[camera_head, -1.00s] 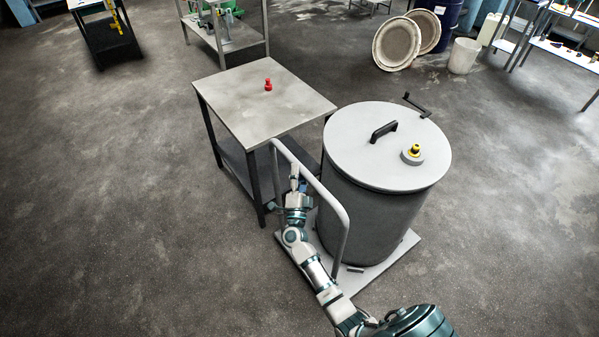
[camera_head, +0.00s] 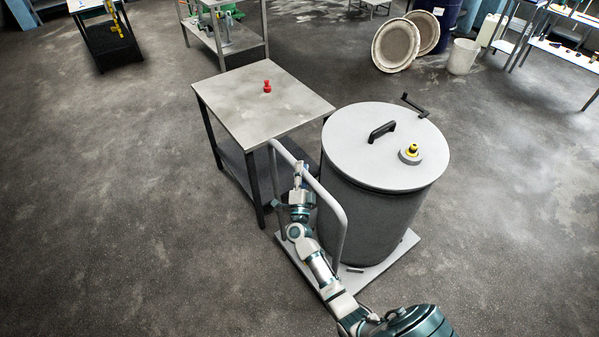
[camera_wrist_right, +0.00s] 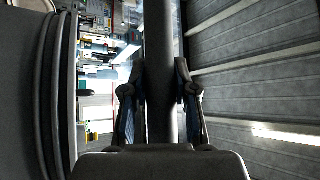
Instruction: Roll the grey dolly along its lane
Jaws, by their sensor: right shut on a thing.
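The grey dolly (camera_head: 378,279) stands on the floor with a large grey lidded drum (camera_head: 370,225) on its platform. Its tubular push handle (camera_head: 341,237) rises on the near left side of the drum. My right gripper (camera_head: 299,168) is at the handle, partly hidden by my own wrist. In the right wrist view, the two fingers of my right gripper (camera_wrist_right: 161,95) are on either side of a dark bar of the handle (camera_wrist_right: 160,40), shut on it. My left gripper is not in view.
A grey-topped table (camera_head: 235,100) with a red knob-like object (camera_head: 267,87) stands close to the left of the drum. Round pale discs (camera_head: 396,45) and a white bucket (camera_head: 463,57) are at the back right. Open floor lies left and right.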

